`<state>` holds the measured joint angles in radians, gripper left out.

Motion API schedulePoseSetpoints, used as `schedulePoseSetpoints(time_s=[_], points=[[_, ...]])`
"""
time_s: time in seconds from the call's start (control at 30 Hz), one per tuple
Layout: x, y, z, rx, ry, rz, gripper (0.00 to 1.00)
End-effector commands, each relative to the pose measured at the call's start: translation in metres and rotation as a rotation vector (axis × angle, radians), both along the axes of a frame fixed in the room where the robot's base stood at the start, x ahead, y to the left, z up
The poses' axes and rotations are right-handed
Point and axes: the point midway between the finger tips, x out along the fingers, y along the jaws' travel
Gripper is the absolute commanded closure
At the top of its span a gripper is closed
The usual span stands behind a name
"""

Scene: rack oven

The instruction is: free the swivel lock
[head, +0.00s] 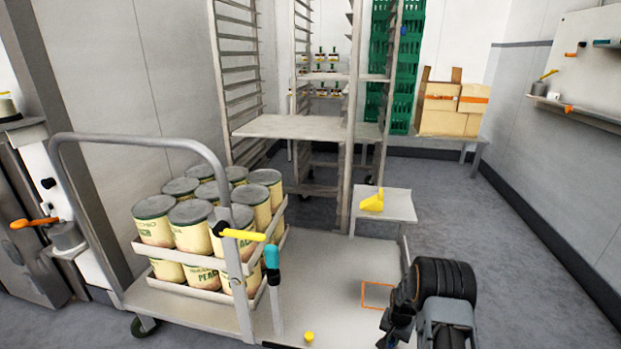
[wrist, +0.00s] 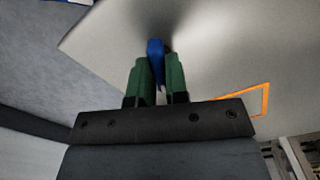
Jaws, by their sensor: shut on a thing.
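My gripper (wrist: 157,70) has green fingers, shut on a small blue piece (wrist: 155,48) that stands between them in the wrist view. The pale cart deck (wrist: 210,50) lies behind it; I cannot tell whether the blue piece touches it. In the head view my gripper (head: 394,325) is low at the deck's right end, and the blue piece is hidden. A teal-topped upright post (head: 272,258) and a yellow handle (head: 243,235) are at the cart's push bar. I cannot tell which part is the swivel lock.
Several cans (head: 190,215) stand in trays on the deck's left. An orange outlined square (head: 377,306) marks the deck near my arm. A small yellow piece (head: 309,336) lies in front. A tall rack (head: 290,127) and a stool (head: 395,207) with a yellow object (head: 373,202) stand behind.

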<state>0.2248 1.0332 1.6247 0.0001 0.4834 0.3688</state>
Motion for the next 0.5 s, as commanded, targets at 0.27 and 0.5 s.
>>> schedulePoseSetpoints(time_s=[0.27,0.5], points=[[-0.0006,-0.0001,-0.0001,0.0,0.001,0.028,1.0],[-0.0006,-0.0001,-0.0006,0.0,0.001,0.178,1.0]])
